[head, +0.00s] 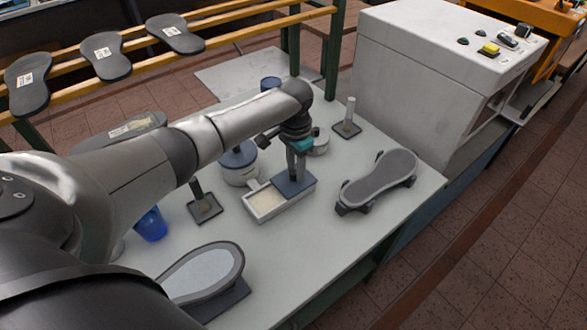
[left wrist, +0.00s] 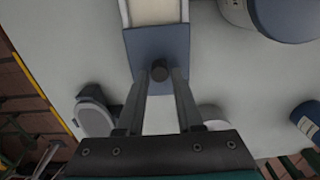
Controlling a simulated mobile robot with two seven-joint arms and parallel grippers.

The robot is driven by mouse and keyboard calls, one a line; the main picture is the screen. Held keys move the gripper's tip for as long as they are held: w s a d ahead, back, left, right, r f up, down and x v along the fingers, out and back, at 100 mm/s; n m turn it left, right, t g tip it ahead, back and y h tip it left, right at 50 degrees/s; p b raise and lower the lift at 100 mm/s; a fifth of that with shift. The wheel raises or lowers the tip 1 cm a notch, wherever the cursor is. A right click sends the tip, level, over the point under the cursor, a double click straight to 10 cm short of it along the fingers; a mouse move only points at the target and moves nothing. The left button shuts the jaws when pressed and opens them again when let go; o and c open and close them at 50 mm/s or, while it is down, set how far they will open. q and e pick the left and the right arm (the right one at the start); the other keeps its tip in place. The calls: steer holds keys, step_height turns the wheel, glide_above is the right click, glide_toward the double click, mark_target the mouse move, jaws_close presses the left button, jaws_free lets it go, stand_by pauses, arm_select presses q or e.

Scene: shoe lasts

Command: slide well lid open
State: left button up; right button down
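The well (head: 266,203) is a small white box on the table, seen in the head view, with a cream-coloured inside. Its blue-grey lid (head: 300,186) covers the right part and leaves the left part uncovered. In the left wrist view the lid (left wrist: 150,45) has a dark round knob (left wrist: 159,70), and the open part of the well (left wrist: 152,12) shows at the top. My left gripper (head: 297,172) points down over the lid; its fingers (left wrist: 161,78) are on both sides of the knob and look closed on it. My right gripper is not in view.
A grey shoe last (head: 378,180) on a stand is to the right. A round blue-lidded pot (head: 240,172), a brush holder (head: 204,206), a blue cup (head: 151,226) and a sole on a block (head: 207,272) are to the left. A large machine (head: 420,90) stands behind.

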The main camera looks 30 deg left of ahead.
mark_target(295, 171)
arm_select(q)
steer(key=shift+o, duration=1.4)
steer(key=shift+f, duration=0.1)
steer(key=shift+s, duration=0.1)
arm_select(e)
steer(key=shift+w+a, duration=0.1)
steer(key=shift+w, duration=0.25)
arm_select(q)
steer(key=shift+r, duration=0.3)
step_height(295, 171, up, 15)
steer(key=p, duration=0.2)
steer(key=shift+f, duration=0.15)
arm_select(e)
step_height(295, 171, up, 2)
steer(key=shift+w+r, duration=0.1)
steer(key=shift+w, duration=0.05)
